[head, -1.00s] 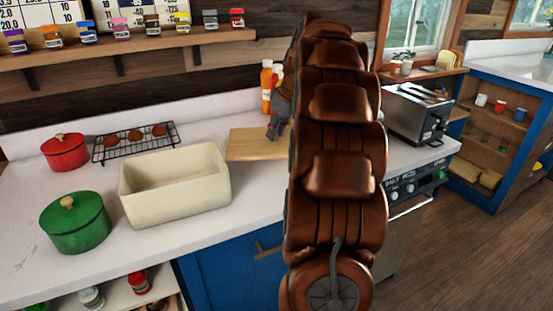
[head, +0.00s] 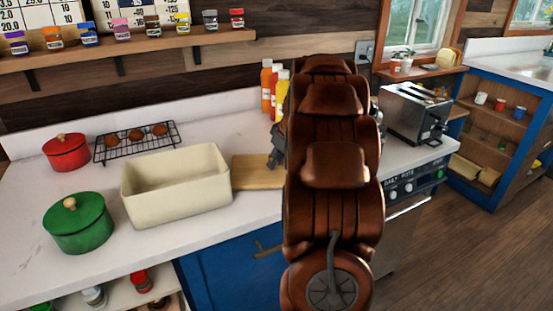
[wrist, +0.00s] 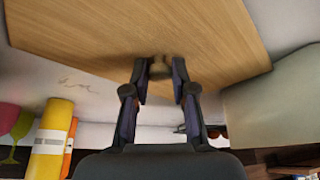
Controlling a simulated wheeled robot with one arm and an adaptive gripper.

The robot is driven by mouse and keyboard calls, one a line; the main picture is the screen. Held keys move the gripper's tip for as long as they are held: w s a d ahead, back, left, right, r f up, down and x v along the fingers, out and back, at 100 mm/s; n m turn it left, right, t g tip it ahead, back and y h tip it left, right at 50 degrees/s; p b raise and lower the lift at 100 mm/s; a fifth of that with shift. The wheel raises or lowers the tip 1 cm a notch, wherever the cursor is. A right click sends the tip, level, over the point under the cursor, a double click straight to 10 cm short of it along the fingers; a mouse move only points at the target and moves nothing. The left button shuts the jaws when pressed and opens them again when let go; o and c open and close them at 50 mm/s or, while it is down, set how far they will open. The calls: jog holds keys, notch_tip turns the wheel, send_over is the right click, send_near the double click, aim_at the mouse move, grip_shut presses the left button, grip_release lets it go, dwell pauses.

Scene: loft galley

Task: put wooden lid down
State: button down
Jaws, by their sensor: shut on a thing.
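The wooden lid (head: 257,173) is a flat, pale brown board, just right of the cream bin (head: 180,203) in the head view. I cannot tell whether it touches the counter. In the wrist view the lid (wrist: 130,30) fills the top, with its small knob (wrist: 160,70) between the fingertips. My gripper (wrist: 159,80) is shut on that knob. In the head view my gripper (head: 275,158) shows at the lid's right side, and my arm hides the rest of both.
Sauce bottles (head: 266,88) stand behind the lid by the wall. A black rack (head: 136,140), a red pot (head: 66,152) and a green pot (head: 80,228) are on the left. A toaster (head: 415,112) is right of my arm. The counter's front left (head: 30,260) is clear.

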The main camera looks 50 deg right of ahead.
jog(key=shift+f, duration=0.2)
jog(key=c, duration=0.9)
grip_release()
jog(key=shift+c, duration=0.2)
jog(key=shift+r, duration=0.1)
jog(key=shift+r, duration=0.25)
jog(key=b+v, duration=0.2)
jog(key=v, duration=0.9)
jog(key=shift+s+r, duration=0.15)
jog(key=shift+r, duration=0.2)
